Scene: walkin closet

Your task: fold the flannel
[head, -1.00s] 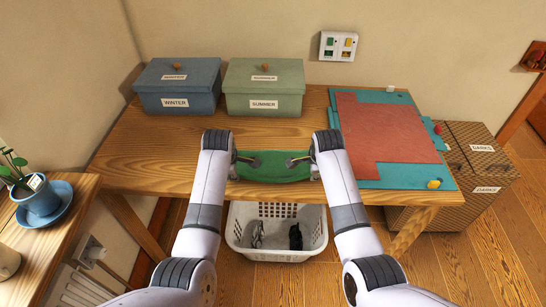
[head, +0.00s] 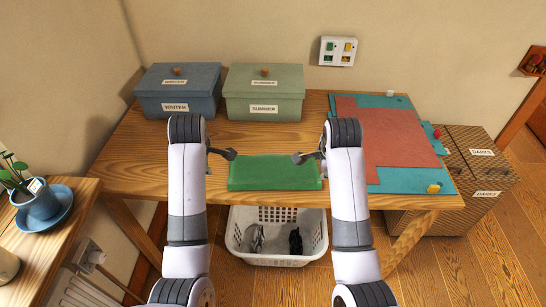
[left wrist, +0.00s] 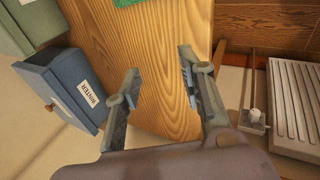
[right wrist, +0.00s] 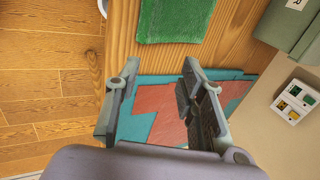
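The green flannel (head: 274,173) lies flat as a folded rectangle near the front edge of the wooden table (head: 140,150). It also shows at the top of the right wrist view (right wrist: 176,20), and a small corner of it shows in the left wrist view (left wrist: 128,2). My left gripper (head: 230,154) is just left of the flannel, apart from it; in the left wrist view its fingers (left wrist: 160,85) stand wide apart and empty. My right gripper (head: 299,158) is by the flannel's upper right corner; in the right wrist view its fingers (right wrist: 155,75) are apart and empty.
A blue box (head: 178,92) labelled WINTER and a green box (head: 263,94) labelled SUMMER stand at the table's back. A teal and red mat (head: 395,180) lies on the right. A white basket (head: 278,252) is below the table's front. Bare wood lies left of the flannel.

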